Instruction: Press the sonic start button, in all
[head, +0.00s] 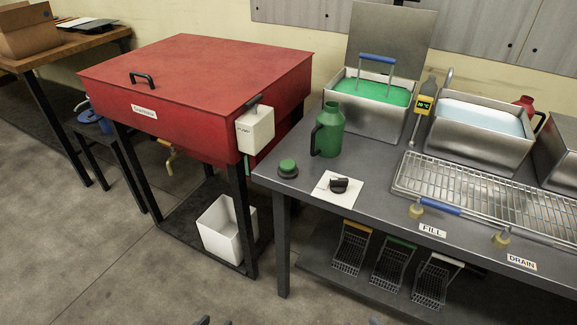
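A green round button on a dark round base (288,168) sits on the left end of the grey bench, near its front left corner. It carries no readable label, and nothing touches it. Beside it on the right, a dark knob (339,185) sits on a white plate. Small dark tips at the bottom edge of the head view appear to be my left gripper (213,321). A small grey tip further right appears to be my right gripper (375,321). Both are almost wholly cut off by the frame and far from the button.
A green jug (328,131) stands just behind the button. Steel tanks with green (372,92) and pale blue liquid (480,116) stand at the back. A wire rack (480,192) lies on the right. A red lidded cabinet (195,80) stands left of the bench (285,186).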

